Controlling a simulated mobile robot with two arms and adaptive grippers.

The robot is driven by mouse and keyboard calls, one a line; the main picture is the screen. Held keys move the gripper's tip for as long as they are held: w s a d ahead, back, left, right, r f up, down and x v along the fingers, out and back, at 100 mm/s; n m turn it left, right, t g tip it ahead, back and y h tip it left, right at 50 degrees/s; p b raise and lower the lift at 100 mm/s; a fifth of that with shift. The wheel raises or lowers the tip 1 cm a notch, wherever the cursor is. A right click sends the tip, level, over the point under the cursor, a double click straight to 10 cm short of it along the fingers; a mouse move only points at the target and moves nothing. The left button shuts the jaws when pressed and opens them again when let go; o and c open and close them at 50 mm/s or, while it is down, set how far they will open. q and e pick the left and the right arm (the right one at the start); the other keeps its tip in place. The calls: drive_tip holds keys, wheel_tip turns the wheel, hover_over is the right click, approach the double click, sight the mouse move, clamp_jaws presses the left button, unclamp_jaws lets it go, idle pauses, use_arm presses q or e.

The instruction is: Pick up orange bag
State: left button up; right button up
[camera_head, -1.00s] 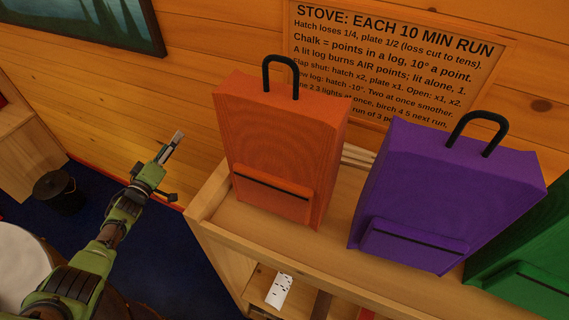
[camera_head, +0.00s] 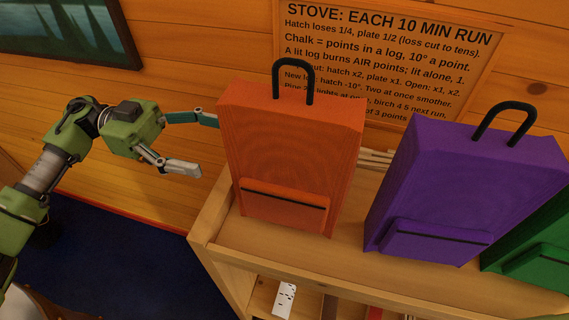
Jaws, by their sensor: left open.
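The orange bag (camera_head: 288,155) stands upright on the wooden shelf top, with a black loop handle (camera_head: 294,80) on top and a front pocket with a dark strip. My left gripper (camera_head: 208,145) is open at the bag's left side, near its upper half. One finger reaches toward the bag's left edge at the back, and its tip meets that edge in the picture; I cannot tell whether it touches. The other finger is nearer the camera, left of the bag. My right gripper is not in view.
A purple bag (camera_head: 462,195) stands right of the orange one with a narrow gap, and a green bag (camera_head: 540,250) is at the right edge. The shelf unit (camera_head: 225,235) has a compartment below holding a white card (camera_head: 285,298). A sign (camera_head: 400,60) hangs on the wall behind.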

sight(247, 152)
use_arm(q)
drive_tip(key=p+x, duration=0.2)
drive_tip(key=x, duration=0.5)
drive_tip(key=shift+r, duration=0.15)
drive_tip(key=shift+s+d+p, duration=0.1)
drive_tip(key=shift+d+p, duration=0.25)
drive_tip(key=shift+d, duration=0.2)
drive_tip(key=p+x, duration=0.2)
drive_tip(key=x, duration=0.1)
drive_tip(key=p+x, duration=0.1)
drive_tip(key=x, duration=0.1)
drive_tip(key=shift+w, duration=0.3)
drive_tip(key=shift+d, duration=0.25)
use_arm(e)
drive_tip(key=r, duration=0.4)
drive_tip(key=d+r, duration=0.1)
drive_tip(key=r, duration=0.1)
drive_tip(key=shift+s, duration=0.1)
use_arm(q)
drive_tip(key=shift+c, duration=1.4)
drive_tip(key=c, duration=1.2)
drive_tip(key=shift+c, duration=0.5)
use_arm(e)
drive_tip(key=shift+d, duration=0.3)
